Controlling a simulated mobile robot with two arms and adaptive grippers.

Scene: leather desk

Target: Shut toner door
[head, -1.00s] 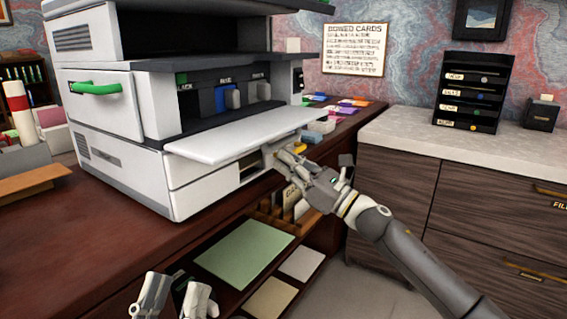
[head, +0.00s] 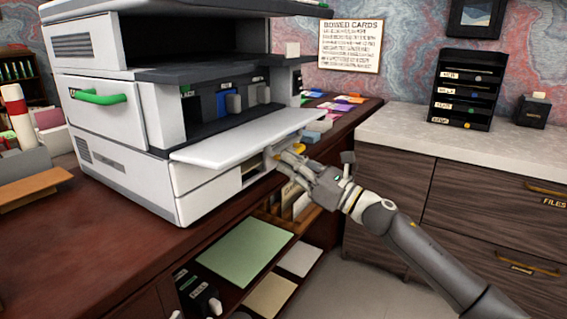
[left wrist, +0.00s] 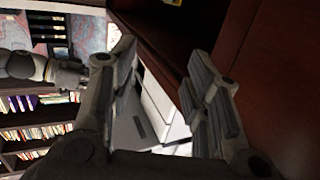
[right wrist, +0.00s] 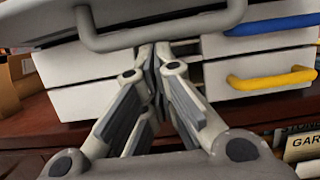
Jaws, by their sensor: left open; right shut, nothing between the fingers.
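The toner door (head: 250,142) is a white flap hanging open, almost level, out from the front of the white printer (head: 125,185) in the head view. Above it the toner bay is exposed, with a blue cartridge (head: 222,102). My right gripper (head: 276,158) is shut and empty, just below the door's outer edge. In the right wrist view its fingertips (right wrist: 155,55) are close under a grey bar handle (right wrist: 165,33); I cannot tell whether they touch. My left gripper (left wrist: 160,70) is open and empty in the left wrist view, away from the door.
A green handle (head: 98,97) is on the printer's side. A yellow handle (right wrist: 270,78) sits low near my right gripper. Below the desk edge, shelves hold a green sheet (head: 245,255) and card dividers. Dark drawers (head: 490,220) stand at the right, with floor between.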

